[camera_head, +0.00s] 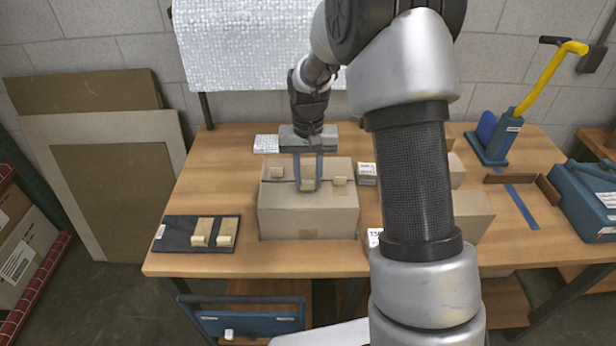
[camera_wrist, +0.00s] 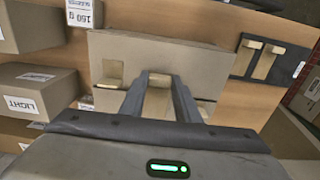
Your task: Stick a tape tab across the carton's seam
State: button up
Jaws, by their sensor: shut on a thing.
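The brown carton (camera_head: 308,215) stands closed near the front middle of the table, and it fills the middle of the wrist view (camera_wrist: 140,50). My gripper (camera_head: 308,187) reaches down over its top, shut on a tan tape tab (camera_wrist: 157,103) between the fingers. I cannot tell whether this tab touches the carton. One tab (camera_head: 277,172) sits on the carton left of my gripper, another (camera_head: 340,181) to the right. Two more tabs, a left one (camera_head: 202,230) and a right one (camera_head: 227,231), lie on the dark pad (camera_head: 173,234) at the table's left front.
A small white-labelled box (camera_head: 366,174) stands close to the carton's right. More boxes (camera_head: 472,213) sit further right, partly hidden by my arm. A blue stand with a yellow handle (camera_head: 548,75) is at the back right. Bare table lies between pad and carton.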

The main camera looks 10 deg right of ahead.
jog(key=shift+f+b, duration=0.35)
jog(key=shift+f, duration=0.2)
dwell(0.7)
jog(key=o, duration=1.1)
jog(key=shift+r, duration=0.15)
notch_tip(320, 180, up, 17)
jog(key=s+r+n+t, duration=0.1)
jog(key=s+r+t, duration=0.1)
jog(key=s+r, duration=0.75)
jog(key=s+f+n+t+p, duration=0.1)
jog(key=s+f+t, duration=0.2)
jog(key=s, duration=1.3)
jog(key=shift+d+f+t, duration=0.15)
jog(key=shift+d+t, duration=0.15)
jog(key=shift+d, duration=0.1)
